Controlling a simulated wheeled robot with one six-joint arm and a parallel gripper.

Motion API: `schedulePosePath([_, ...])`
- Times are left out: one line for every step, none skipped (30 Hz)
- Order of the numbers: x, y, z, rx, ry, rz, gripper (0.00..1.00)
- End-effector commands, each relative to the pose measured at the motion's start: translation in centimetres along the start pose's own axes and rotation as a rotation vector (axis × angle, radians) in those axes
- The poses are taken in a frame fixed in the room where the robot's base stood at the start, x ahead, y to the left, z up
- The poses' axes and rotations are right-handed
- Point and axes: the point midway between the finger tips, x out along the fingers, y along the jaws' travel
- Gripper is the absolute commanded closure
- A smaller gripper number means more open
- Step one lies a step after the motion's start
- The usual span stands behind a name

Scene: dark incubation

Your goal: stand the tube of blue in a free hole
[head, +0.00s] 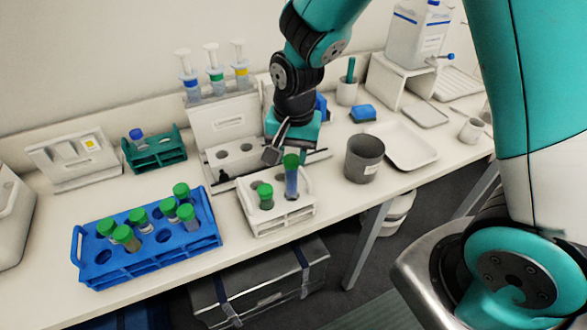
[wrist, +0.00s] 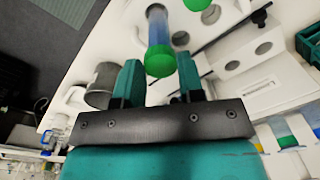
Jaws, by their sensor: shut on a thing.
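The tube of blue (head: 291,182) has a green cap and blue contents. It is upright at the white rack (head: 283,222), higher than the shorter green-capped tube (head: 265,197) there. I cannot tell whether its lower end is inside a hole or just above one. My gripper (head: 284,155) is shut on it near the cap; in the wrist view the tube (wrist: 159,30) shows between the fingers of my gripper (wrist: 160,75). The blue rack (head: 150,268) at the front left holds several green-capped tubes and has free holes, one at its left end.
A grey cup (head: 364,160) and a white tray (head: 410,148) stand to the right of the white rack. A white stand with syringes (head: 214,75) is behind. A green rack (head: 154,154) is at the back left. The table's front edge runs close to the white rack.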

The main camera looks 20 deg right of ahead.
Motion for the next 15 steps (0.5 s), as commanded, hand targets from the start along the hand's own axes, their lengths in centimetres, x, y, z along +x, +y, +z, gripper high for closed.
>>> schedulePosePath([0.8, 0.1, 0.1, 0.001, -0.003, 0.004, 1.00])
schedulePosePath([1.2, 0.1, 0.0, 0.001, -0.002, 0.003, 1.00])
schedulePosePath([1.6, 0.1, 0.0, 0.001, -0.001, 0.002, 1.00])
schedulePosePath([1.9, 0.1, 0.0, 0.001, -0.001, 0.001, 1.00])
schedulePosePath([2.1, 0.1, 0.0, 0.001, 0.000, 0.000, 1.00])
schedulePosePath([2.4, 0.2, 0.0, 0.001, 0.000, 0.001, 1.00])
schedulePosePath([2.6, 0.2, 0.0, 0.002, -0.001, 0.002, 1.00])
schedulePosePath([3.0, 0.2, 0.0, 0.002, -0.001, 0.002, 1.00])
schedulePosePath([3.6, 0.3, 0.0, 0.002, -0.002, 0.003, 1.00])
schedulePosePath([4.1, 0.3, 0.0, 0.002, -0.002, 0.003, 1.00])
schedulePosePath([4.5, 0.3, 0.0, 0.002, -0.002, 0.003, 1.00])
schedulePosePath([5.1, 0.4, 0.0, 0.002, -0.002, 0.003, 1.00])
schedulePosePath([5.4, 0.4, 0.0, 0.002, -0.001, 0.002, 1.00])
schedulePosePath([5.7, 0.4, 0.0, 0.002, -0.001, 0.002, 1.00])
schedulePosePath([5.9, 0.4, 0.0, 0.002, 0.000, 0.001, 1.00])
